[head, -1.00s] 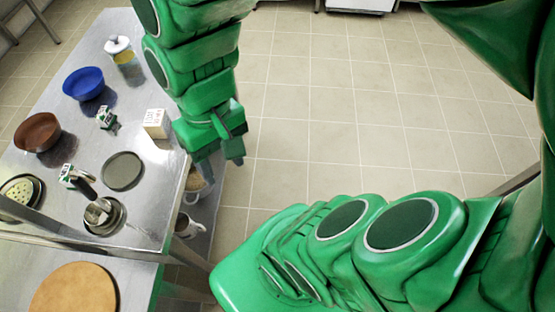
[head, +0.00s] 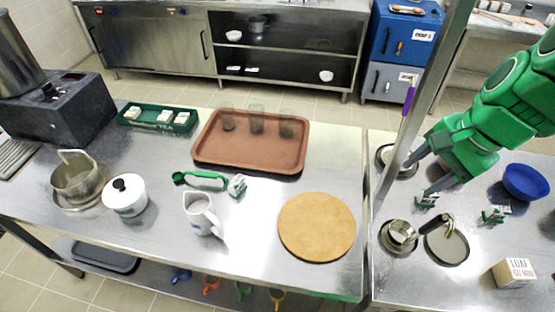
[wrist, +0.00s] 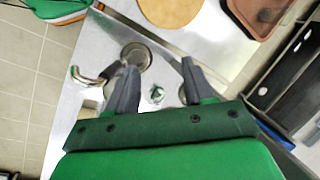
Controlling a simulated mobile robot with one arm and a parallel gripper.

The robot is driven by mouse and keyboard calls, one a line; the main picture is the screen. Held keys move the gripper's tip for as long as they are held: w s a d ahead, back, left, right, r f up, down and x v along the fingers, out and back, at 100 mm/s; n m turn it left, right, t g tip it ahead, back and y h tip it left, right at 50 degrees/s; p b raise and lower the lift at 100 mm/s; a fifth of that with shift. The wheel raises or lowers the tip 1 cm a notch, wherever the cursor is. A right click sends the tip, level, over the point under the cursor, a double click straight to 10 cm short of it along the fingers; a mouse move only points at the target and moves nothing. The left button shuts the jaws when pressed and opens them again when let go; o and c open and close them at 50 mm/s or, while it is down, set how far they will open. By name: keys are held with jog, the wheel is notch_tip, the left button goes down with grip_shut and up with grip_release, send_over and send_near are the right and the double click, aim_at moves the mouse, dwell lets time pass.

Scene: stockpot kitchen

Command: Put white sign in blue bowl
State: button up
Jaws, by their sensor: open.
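A white block-shaped sign (head: 514,272) with black lettering, "LOAF 50 NOK", stands on the metal table at the lower right of the head view. The blue bowl (head: 526,182) stands behind it, near the right edge. My gripper (head: 418,176) is open, well left of both and pointing down. It is above a small green-and-white object (head: 427,201). In the wrist view this small object (wrist: 156,95) shows between the open fingers (wrist: 158,68), apart from them. I cannot make out the sign or the bowl in the wrist view.
A metal post (head: 415,112) rises left of my gripper. A round wooden board (head: 316,226) and brown tray (head: 250,142) lie on the left table.

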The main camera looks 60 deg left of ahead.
jog(key=a+f+n+h, duration=0.1)
jog(key=a+f, duration=0.3)
jog(key=a, duration=0.6)
jog(key=n+t+h, duration=0.1)
jog(key=n+h, duration=0.1)
jog(key=n, duration=0.2)
send_over(237, 180)
jog(key=f, duration=1.3)
jog(key=shift+w+d+f, duration=0.15)
jog(key=shift+w+f, duration=0.15)
jog(key=shift+s+f, duration=0.15)
jog(key=shift+s, duration=0.1)
jog(key=shift+f, duration=0.25)
jog(key=shift+s+f, duration=0.15)
jog(key=shift+f, duration=3.5)
jog(key=shift+c, duration=0.3)
